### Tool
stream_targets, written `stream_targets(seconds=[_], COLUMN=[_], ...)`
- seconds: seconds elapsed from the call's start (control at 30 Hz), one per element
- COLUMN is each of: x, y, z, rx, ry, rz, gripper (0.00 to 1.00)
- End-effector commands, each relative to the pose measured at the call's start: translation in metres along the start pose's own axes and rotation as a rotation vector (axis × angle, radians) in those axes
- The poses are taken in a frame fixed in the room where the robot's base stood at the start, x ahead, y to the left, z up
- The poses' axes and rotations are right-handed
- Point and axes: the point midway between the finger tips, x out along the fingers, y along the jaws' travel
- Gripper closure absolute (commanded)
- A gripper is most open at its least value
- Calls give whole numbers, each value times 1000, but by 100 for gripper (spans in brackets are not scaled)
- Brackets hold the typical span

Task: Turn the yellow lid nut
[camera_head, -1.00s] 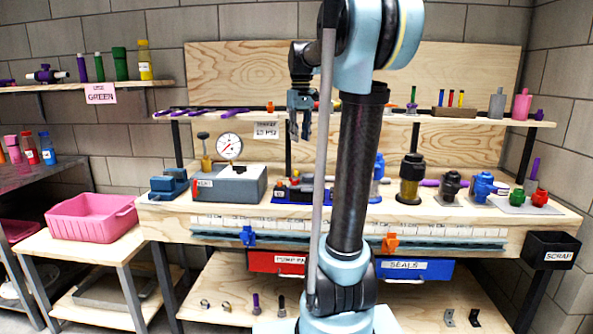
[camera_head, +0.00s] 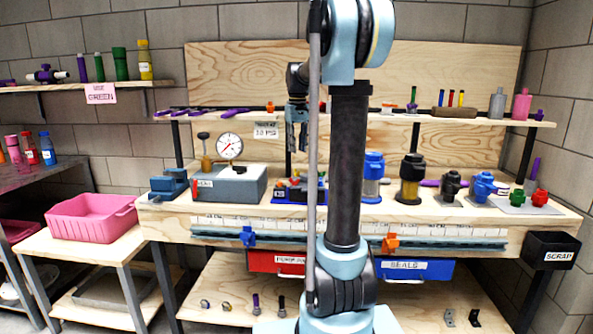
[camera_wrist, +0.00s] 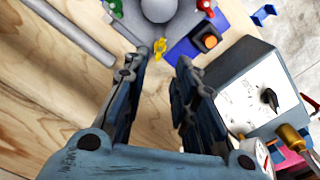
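A small yellow wing-shaped nut (camera_wrist: 160,46) shows in the wrist view at the near edge of a grey round housing (camera_wrist: 185,8). My gripper (camera_wrist: 160,66) is open and empty. In the wrist view the nut appears just beyond the gap between its fingertips, and I see no contact. In the head view my gripper (camera_head: 297,148) points down above the blue-based unit (camera_head: 300,194) on the bench. My arm hides part of that unit, and I cannot make out the nut there.
A gauge box (camera_head: 230,184) stands left of the unit; in the wrist view it (camera_wrist: 258,88) is close to the right finger. A blue-capped filter (camera_head: 373,180) and a black-capped filter (camera_head: 411,180) stand to the right. A shelf (camera_head: 460,119) runs behind.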

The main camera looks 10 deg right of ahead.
Motion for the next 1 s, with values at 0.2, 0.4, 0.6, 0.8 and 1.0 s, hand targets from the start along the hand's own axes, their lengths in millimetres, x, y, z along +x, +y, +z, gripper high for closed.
stream_targets(seconds=[0.2, 0.4, 0.6, 0.8, 1.0], x=[38, 69, 87, 93, 93], y=[0, 0, 0, 0, 0], z=[0, 0, 0, 0, 0], rx=[0, 0, 0, 0, 0], ry=[0, 0, 0, 0, 0], rz=[0, 0, 0, 0, 0], gripper=[74, 74, 74, 74, 74])
